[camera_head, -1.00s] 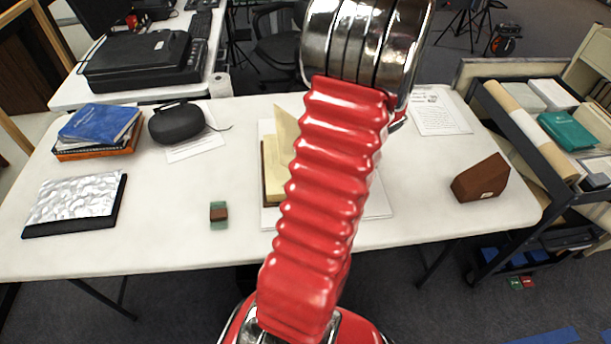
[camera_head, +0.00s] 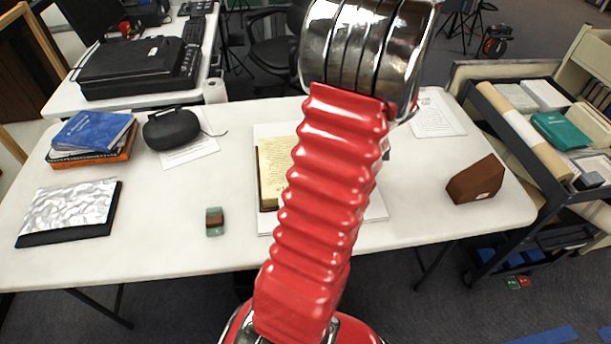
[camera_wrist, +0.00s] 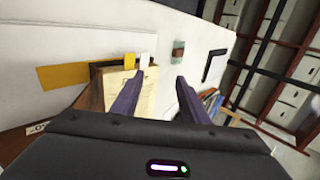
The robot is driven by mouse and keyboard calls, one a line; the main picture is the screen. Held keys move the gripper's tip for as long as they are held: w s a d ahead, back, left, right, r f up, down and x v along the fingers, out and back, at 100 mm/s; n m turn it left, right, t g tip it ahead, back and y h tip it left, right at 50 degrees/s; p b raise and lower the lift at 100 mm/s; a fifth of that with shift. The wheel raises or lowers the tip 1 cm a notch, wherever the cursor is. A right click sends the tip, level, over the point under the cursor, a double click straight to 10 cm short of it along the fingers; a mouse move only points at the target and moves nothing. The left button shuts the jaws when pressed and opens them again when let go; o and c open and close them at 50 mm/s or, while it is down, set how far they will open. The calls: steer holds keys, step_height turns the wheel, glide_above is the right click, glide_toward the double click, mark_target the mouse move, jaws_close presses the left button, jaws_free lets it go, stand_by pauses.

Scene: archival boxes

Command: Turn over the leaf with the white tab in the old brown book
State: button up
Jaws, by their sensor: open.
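The old brown book (camera_head: 262,190) lies on a white sheet on the table, partly hidden behind my arm in the head view. A cream page with writing (camera_head: 273,168) lies flat on its left side. In the wrist view the cream page (camera_wrist: 149,92) shows a white tab (camera_wrist: 144,62) at its edge, with a yellow tab (camera_wrist: 129,61) beside it. My gripper (camera_wrist: 159,78) is open and empty, its left finger in front of the page and its right finger past the page's edge. The head view hides the gripper behind my arm.
A small green and brown block (camera_head: 214,222) stands left of the book. A brown wedge-shaped box (camera_head: 474,181) is at the right. A black case (camera_head: 171,129), stacked books (camera_head: 92,130) and a silvery sheet (camera_head: 70,206) are at the left. A loaded cart (camera_head: 525,135) stands beyond the table's right end.

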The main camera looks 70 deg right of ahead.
steer(key=v, duration=0.9)
steer(key=shift+s, duration=0.15)
stand_by(0.4)
steer(key=w+a+r+n+g+h, duration=0.1)
steer(key=w+a+r+n+g, duration=0.2)
steer(key=w+a, duration=0.65)
steer(key=w+a+r+n+g, duration=0.2)
steer(key=w+a, duration=0.5)
steer(key=w, duration=0.5)
steer(key=w+a+r+n+t+h, duration=0.1)
steer(key=a+n, duration=0.2)
steer(key=a, duration=1)
steer(key=w+a+r+n+t+h, duration=0.1)
steer(key=a+n, duration=0.3)
steer(key=a, duration=1)
steer(key=shift+w+a+r+n+t+h, duration=0.15)
steer(key=shift+w+r+n+t+h, duration=0.15)
steer(key=shift+w+r+h, duration=0.4)
steer(key=shift+w+f, duration=0.1)
steer(key=shift+w, duration=0.05)
